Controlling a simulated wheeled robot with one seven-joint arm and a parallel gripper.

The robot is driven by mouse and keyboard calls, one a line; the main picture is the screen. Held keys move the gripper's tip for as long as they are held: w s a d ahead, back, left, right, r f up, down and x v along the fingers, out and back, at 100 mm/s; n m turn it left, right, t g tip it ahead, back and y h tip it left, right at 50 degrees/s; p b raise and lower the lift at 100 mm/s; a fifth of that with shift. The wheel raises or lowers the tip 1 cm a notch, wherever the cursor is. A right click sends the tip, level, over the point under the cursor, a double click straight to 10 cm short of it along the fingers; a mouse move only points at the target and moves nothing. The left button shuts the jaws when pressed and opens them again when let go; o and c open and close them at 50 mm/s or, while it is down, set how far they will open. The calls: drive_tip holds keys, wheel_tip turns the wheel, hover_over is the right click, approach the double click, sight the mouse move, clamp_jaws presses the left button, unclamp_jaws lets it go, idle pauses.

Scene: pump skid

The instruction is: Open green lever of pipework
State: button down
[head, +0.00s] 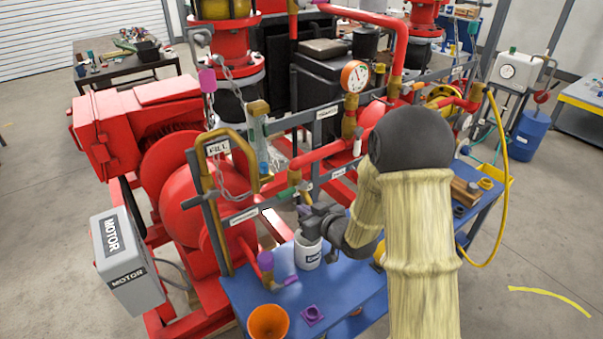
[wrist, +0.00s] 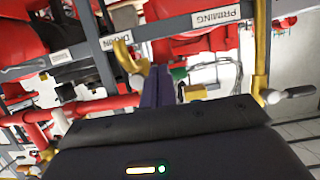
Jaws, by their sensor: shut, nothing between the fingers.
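A small green lever (head: 284,194) shows in the head view at the brass valve on the lower red pipe, behind the blue bench. In the wrist view a small green part (wrist: 179,73), seemingly the same lever, shows just right of my fingers, below the PRIMING label. My gripper (head: 304,211) is close in front of that valve, above a white mug. In the wrist view my dark fingers (wrist: 158,85) are shut together with nothing between them. They look near the green part; I cannot tell whether they touch it. My wrist housing hides the lower part of the wrist view.
The white mug (head: 308,252), an orange cup (head: 268,322) and a purple flanged piece (head: 312,314) stand on the blue bench (head: 350,301). Grey rails, red pipes and a yellow bent pipe (head: 228,134) crowd the left. A pressure gauge (head: 354,76) stands behind.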

sight(286, 192)
drive_tip(key=w+a, duration=0.1)
drive_tip(key=w, duration=0.1)
drive_tip(key=w+a+p, duration=0.1)
drive_tip(key=w+a, duration=0.1)
drive_tip(key=w+a+p, duration=0.1)
drive_tip(key=a, duration=0.1)
drive_tip(key=shift+w+f, duration=0.4)
drive_tip(key=shift+a+r+p, duration=0.1)
drive_tip(key=shift+r+p, duration=1.2)
drive_tip(key=shift+p, duration=0.3)
drive_tip(key=shift+w+d+r+p, duration=0.15)
drive_tip(key=shift+d+r+p, duration=0.15)
drive_tip(key=shift+r, duration=0.4)
drive_tip(key=shift+w+d+r+p, duration=0.2)
drive_tip(key=shift+r+p, duration=0.1)
drive_tip(key=shift+r, duration=0.4)
drive_tip(key=shift+w+d+r+p, duration=0.4)
drive_tip(key=shift+w+d+r, duration=0.15)
drive_tip(key=shift+d+r, duration=0.35)
drive_tip(key=shift+s+a+f+b, duration=0.2)
drive_tip(key=shift+s+a+b, duration=0.15)
drive_tip(key=shift+a+b, duration=0.2)
drive_tip(key=shift+s+r, duration=0.1)
